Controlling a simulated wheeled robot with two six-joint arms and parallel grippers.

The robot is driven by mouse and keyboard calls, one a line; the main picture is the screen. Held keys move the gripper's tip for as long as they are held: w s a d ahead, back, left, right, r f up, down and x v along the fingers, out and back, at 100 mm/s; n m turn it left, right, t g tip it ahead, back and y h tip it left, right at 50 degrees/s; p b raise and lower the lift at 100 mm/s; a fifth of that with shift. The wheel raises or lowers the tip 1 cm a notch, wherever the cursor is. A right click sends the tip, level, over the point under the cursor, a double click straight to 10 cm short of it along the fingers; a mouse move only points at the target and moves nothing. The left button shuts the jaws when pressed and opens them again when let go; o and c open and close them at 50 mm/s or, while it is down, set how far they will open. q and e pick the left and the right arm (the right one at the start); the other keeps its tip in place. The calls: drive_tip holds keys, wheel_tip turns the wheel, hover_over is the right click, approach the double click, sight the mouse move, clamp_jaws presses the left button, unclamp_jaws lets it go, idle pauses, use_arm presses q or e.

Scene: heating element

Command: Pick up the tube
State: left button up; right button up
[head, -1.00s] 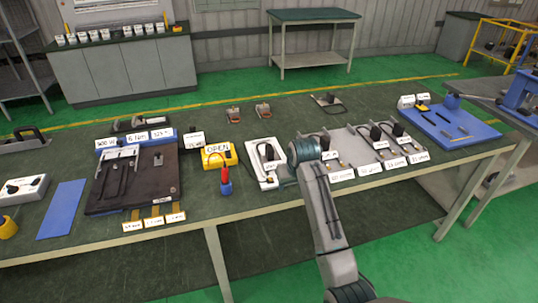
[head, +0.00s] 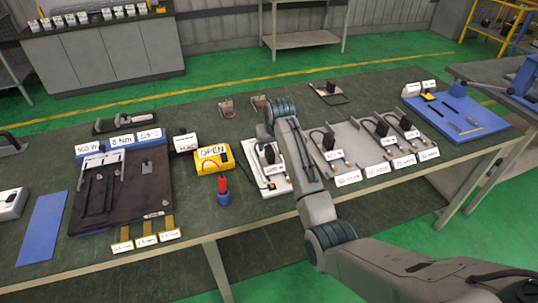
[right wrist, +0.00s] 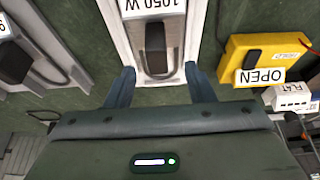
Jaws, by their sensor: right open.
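My right gripper's two blue-grey fingers (right wrist: 160,88) are apart and empty in the right wrist view, on either side of the near end of a white tray (right wrist: 187,30) labelled 1050 W. A dark block (right wrist: 155,38) sits in that tray. In the head view the right wrist is over the table beside this white tray (head: 250,170); the fingers there are hidden. A red-topped piece (head: 222,184) stands in a small blue cup (head: 223,198). Dark slim rods (head: 452,110) lie on the blue mat (head: 485,120) at right. I cannot tell which item is the tube. My left gripper is not in view.
A yellow box (head: 229,154) marked OPEN stands left of the white tray, and also shows in the right wrist view (right wrist: 240,50). A dark fixture board (head: 85,220) lies farther left. Grey labelled trays (head: 350,140) stand to the right. The table's front strip is mostly clear.

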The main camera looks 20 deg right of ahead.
sight(270, 149)
drive_tip(key=shift+w+f, duration=0.25)
drive_tip(key=shift+f, duration=0.4)
drive_tip(key=p+x, duration=0.2)
drive_tip(key=x, duration=0.2)
drive_tip(key=shift+w+d+r, duration=0.1)
drive_tip(key=shift+d, duration=0.1)
drive_tip(key=shift+x, duration=0.8)
drive_tip(key=shift+r, duration=0.1)
clamp_jaws()
